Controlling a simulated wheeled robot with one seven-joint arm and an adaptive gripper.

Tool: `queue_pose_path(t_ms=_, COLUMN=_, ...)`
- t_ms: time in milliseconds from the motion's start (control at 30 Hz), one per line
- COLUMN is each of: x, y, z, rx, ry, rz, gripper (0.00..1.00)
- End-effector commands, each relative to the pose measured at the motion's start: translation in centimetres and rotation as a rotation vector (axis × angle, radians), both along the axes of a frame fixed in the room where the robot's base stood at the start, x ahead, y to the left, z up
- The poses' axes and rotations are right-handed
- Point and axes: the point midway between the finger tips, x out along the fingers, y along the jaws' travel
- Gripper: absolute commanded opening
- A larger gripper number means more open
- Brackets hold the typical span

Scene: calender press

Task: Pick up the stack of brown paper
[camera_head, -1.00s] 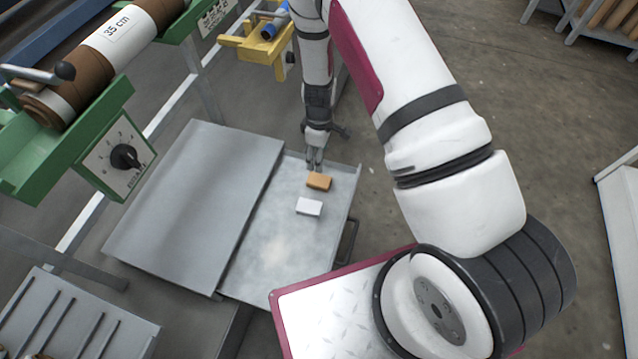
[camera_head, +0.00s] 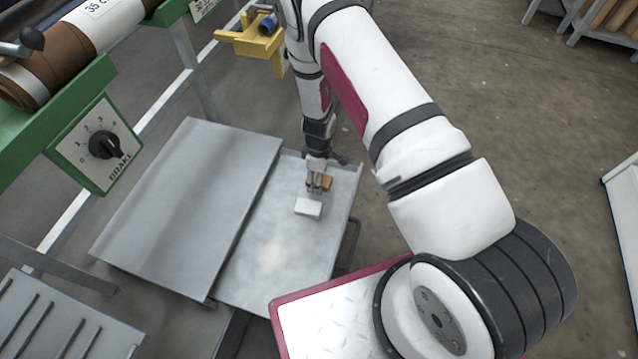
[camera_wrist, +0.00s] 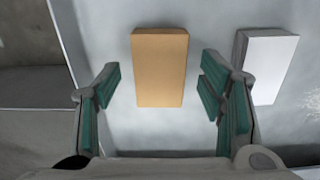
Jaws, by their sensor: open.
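The stack of brown paper (camera_wrist: 160,66) lies flat on a grey metal tray in the wrist view, a small tan block. In the head view it (camera_head: 327,184) is partly hidden behind my fingers. My gripper (camera_wrist: 163,100) is open, with its green-padded fingers to the left and right of the stack's near part. A gap shows on each side, so neither finger touches it in the picture. In the head view my gripper (camera_head: 314,187) points down over the tray beside the stack; its exact height is hard to tell.
A white paper stack (camera_wrist: 265,66) lies just right of my right finger; it shows in the head view (camera_head: 308,206). The tray (camera_head: 275,255) is otherwise bare, with a raised rim. A grey panel (camera_head: 185,205) adjoins it. A green-framed machine with a brake dial (camera_head: 103,145) stands left.

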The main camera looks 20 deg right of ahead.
Motion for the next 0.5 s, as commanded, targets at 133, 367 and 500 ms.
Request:
queue_pose_path(t_ms=133, x=0.03, y=0.0, z=-0.1, rx=-0.001, ry=-0.001, rz=0.001, gripper=0.63)
queue_pose_path(t_ms=367, x=0.02, y=0.01, z=-0.07, rx=0.0, ry=0.0, rz=0.001, gripper=0.32)
queue_pose_path(t_ms=500, x=0.01, y=0.02, z=-0.07, rx=0.0, ry=0.0, rz=0.001, gripper=0.2)
